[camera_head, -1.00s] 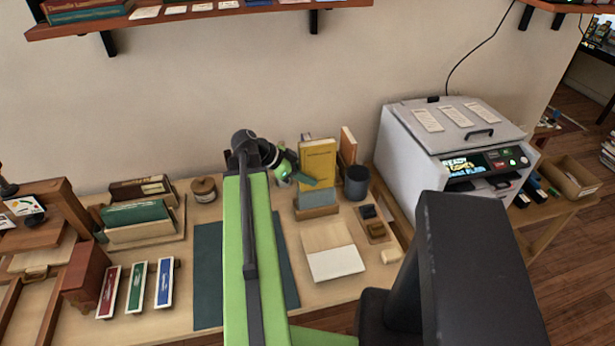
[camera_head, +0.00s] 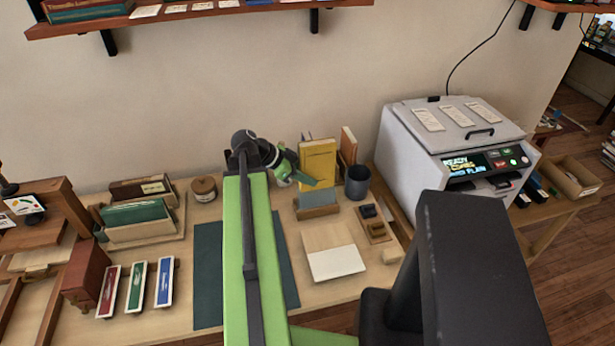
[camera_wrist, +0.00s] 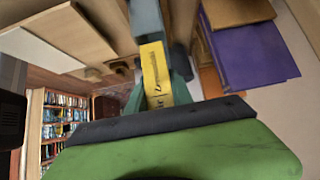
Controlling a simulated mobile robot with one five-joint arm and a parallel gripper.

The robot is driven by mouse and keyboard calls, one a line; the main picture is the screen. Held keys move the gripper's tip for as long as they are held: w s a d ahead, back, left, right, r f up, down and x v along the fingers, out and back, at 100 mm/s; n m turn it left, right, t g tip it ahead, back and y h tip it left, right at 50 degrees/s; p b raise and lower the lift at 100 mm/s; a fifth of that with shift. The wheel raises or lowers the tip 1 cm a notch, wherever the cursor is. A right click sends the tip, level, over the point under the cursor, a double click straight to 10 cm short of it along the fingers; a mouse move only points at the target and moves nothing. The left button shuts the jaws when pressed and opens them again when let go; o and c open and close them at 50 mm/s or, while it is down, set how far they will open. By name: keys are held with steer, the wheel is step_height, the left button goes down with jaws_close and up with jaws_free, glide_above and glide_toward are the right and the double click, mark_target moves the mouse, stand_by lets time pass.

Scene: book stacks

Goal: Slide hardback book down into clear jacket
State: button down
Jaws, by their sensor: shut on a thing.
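A yellow hardback book (camera_head: 318,160) stands upright at the back of the bench, and its yellow spine also shows in the wrist view (camera_wrist: 156,75). My gripper (camera_wrist: 160,90) is shut on the book, one dark green finger on each side. In the head view my gripper (camera_head: 308,181) reaches the book from the left. A grey-blue, sleeve-like slab in a wooden block (camera_head: 317,210) stands just below and in front of the book. I take it for the jacket. Whether the book's lower edge is inside it cannot be told.
A dark cup (camera_head: 357,183) and an orange book (camera_head: 348,144) stand close to the right. A grey machine (camera_head: 450,140) is farther right. A board with a white sheet (camera_head: 334,262) lies in front. Book stacks (camera_head: 140,213) and coloured trays (camera_head: 136,288) are left.

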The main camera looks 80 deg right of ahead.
steer(key=shift+f+b, duration=1.6)
steer(key=shift+b, duration=0.05)
steer(key=c, duration=1)
jaws_free()
steer(key=shift+c, duration=0.2)
steer(key=p+v, duration=1.1)
steer(key=v, duration=0.6)
steer(key=shift+p, duration=0.4)
steer(key=shift+r, duration=0.15)
